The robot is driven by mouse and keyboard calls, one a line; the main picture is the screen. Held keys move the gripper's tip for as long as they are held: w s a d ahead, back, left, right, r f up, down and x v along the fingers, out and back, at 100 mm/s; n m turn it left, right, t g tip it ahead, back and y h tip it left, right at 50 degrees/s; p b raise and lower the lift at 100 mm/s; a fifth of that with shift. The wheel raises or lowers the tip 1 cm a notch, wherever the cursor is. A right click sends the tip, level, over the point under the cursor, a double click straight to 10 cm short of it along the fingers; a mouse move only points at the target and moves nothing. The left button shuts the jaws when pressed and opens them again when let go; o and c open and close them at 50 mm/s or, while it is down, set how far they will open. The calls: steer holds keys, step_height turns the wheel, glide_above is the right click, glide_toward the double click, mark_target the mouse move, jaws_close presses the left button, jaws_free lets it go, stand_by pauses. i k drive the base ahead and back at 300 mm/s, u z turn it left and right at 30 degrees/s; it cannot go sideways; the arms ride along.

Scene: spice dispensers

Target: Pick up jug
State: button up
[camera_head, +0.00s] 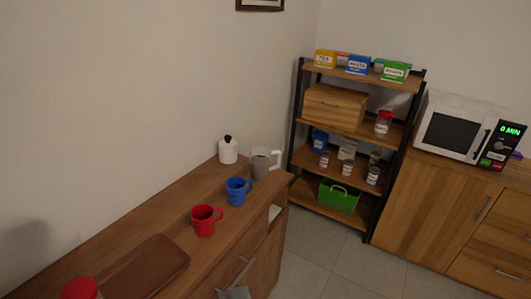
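The jug (261,165) is grey with a pale handle on its right side. It stands upright at the far end of the wooden sideboard (130,253), near its right corner. A blue mug (237,191) stands just in front of it and a white lidded pot (228,150) with a black knob stands to its left.
A red mug (204,220), a brown board (147,267) and a red object (80,289) are on the sideboard. Behind stands a shelf (345,128) with boxes and jars. A microwave (462,128) sits on a cabinet at right. The tiled floor (318,260) between is clear.

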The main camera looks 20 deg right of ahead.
mark_target(266, 163)
steer(key=z, duration=0.6)
steer(key=k, duration=0.7)
steer(key=z, duration=0.85)
steer(key=k, duration=0.6)
steer(key=z, duration=0.4)
steer(key=i, duration=1.05)
steer(key=u, duration=0.45)
steer(key=i, duration=1.25)
steer(key=u, duration=0.9)
steer(key=i, duration=1.15)
steer(key=u, duration=1.3)
steer(key=i, duration=0.75)
steer(key=u, duration=0.4)
steer(key=k, duration=0.8)
steer(key=u, duration=0.05)
